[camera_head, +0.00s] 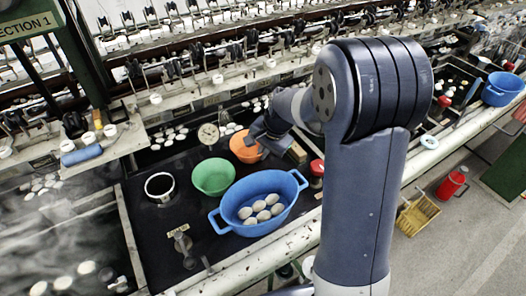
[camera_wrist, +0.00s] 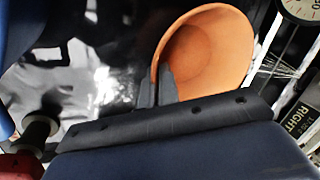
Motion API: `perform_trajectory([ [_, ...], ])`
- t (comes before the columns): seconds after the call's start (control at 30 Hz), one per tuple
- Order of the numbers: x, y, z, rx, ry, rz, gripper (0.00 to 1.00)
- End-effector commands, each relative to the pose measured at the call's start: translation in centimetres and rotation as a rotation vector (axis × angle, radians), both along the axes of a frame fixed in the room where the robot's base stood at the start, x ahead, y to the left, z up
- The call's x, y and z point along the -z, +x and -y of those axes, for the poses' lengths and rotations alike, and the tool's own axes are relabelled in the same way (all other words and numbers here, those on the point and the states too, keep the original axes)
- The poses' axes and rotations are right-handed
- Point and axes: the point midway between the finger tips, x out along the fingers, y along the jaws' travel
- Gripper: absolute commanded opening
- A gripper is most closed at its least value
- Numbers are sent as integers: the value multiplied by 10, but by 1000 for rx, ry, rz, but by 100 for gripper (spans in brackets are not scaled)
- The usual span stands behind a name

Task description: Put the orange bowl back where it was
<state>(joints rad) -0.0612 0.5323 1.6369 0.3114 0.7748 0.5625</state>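The orange bowl (camera_head: 243,148) is at the back of the black worktop, just behind and right of the green bowl (camera_head: 212,176). My gripper (camera_head: 262,140) is at its right side, partly hiding it. In the wrist view the orange bowl (camera_wrist: 208,50) opens toward the camera, with nothing seen inside. My gripper's two dark fingers (camera_wrist: 155,88) are close together with the bowl's rim between them, one inside and one outside. I cannot tell whether the bowl rests on the worktop or is slightly raised.
A blue basin (camera_head: 240,212) holding several pale cocoons stands in front. A metal ring (camera_head: 160,187) is at left, a dial gauge (camera_head: 208,133) behind left. A red-topped container (camera_head: 317,168) and a brown block (camera_head: 297,153) are at right. Reeling machinery runs along the back.

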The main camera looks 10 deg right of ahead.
Motion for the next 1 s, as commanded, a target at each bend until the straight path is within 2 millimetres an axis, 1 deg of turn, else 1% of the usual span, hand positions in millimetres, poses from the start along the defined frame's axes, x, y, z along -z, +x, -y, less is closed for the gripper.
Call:
perform_trajectory([
  [0.17, 4, 0, 0, 0, 0, 0, 0],
  [0.47, 3, 0, 0, 0, 0, 0, 24],
  [0.73, 1, 0, 0, 0, 0, 0, 24],
  [0.87, -11, -1, 2, 2, 1, 3, 24],
  [1.0, -37, -7, 8, 2, 1, 5, 24],
])
